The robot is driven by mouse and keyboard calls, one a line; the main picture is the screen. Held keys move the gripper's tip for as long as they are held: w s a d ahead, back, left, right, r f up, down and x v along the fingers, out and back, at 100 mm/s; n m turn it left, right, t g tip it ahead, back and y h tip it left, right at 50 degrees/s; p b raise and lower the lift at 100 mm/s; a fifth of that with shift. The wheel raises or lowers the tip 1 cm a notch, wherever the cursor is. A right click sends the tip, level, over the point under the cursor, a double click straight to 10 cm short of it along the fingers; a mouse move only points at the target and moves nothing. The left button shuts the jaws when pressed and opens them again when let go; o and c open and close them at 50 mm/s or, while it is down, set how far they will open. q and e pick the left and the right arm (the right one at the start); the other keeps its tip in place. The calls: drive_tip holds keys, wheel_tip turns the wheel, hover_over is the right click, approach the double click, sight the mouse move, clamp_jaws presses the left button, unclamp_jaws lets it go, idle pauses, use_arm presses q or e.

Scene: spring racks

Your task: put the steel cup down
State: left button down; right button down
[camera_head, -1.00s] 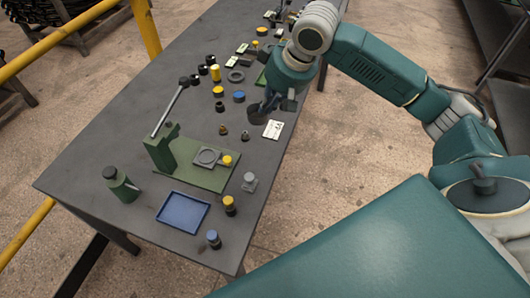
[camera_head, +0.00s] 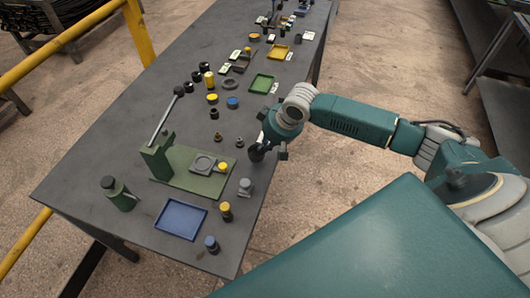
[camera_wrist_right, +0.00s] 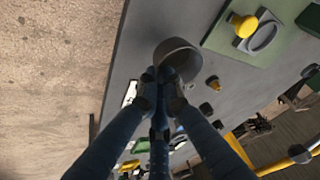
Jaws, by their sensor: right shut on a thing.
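The steel cup (camera_wrist_right: 179,52) is a grey, round cup at the fingertips of my right gripper (camera_wrist_right: 160,84) in the wrist view. The gripper is shut on it. In the head view the right gripper (camera_head: 265,147) is over the table's right edge area, and the cup (camera_head: 257,153) shows as a small dark shape below it. I cannot tell whether the cup touches the table (camera_head: 125,130). My left gripper is not in view.
A green press (camera_head: 200,180) with a lever and a yellow knob stands left of the cup. A grey piece (camera_head: 245,186), a yellow-topped piece (camera_head: 226,211) and a blue tray (camera_head: 181,219) are nearer. Small dark nuts (camera_head: 239,142) lie just left of the gripper.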

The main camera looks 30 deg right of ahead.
sight(265, 161)
drive_tip(key=shift+f, duration=2.05)
drive_tip(key=shift+f, duration=0.1)
drive_tip(key=c, duration=1.9)
unclamp_jaws()
drive_tip(key=shift+c, duration=0.2)
drive_tip(key=v, duration=1.2)
drive_tip(key=shift+b, duration=0.4)
